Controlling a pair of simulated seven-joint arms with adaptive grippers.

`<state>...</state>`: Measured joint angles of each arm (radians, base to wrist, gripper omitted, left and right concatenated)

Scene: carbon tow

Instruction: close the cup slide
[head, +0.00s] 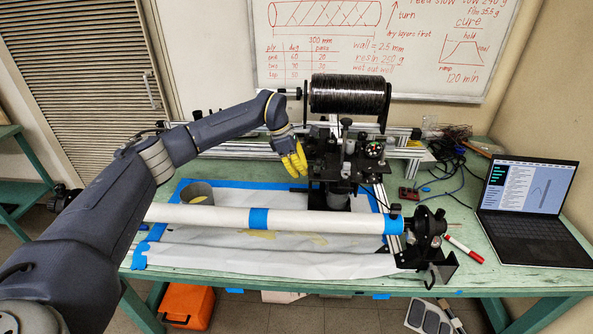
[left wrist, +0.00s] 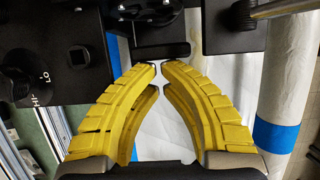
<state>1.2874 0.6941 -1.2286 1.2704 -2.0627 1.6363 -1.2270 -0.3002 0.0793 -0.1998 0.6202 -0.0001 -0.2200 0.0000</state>
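The black carriage assembly (head: 345,165) stands behind the white tube, with a dark grey cup (head: 335,200) under it. I cannot tell which of its black parts is the cup slide. My left gripper (head: 300,168), with yellow fingers, is at the carriage's left side. In the left wrist view, its fingertips (left wrist: 159,67) are almost together with nothing visible between them. A short black bar (left wrist: 162,50) lies just beyond the tips; I cannot tell whether they touch it. A black knob marked HI and LO (left wrist: 22,85) is at the left. My right gripper is not in view.
The white tube (head: 330,219) with blue tape runs across the front of the bench. A black tow spool (head: 350,96) is above the carriage. A laptop (head: 525,205) and red marker (head: 464,249) are at the right.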

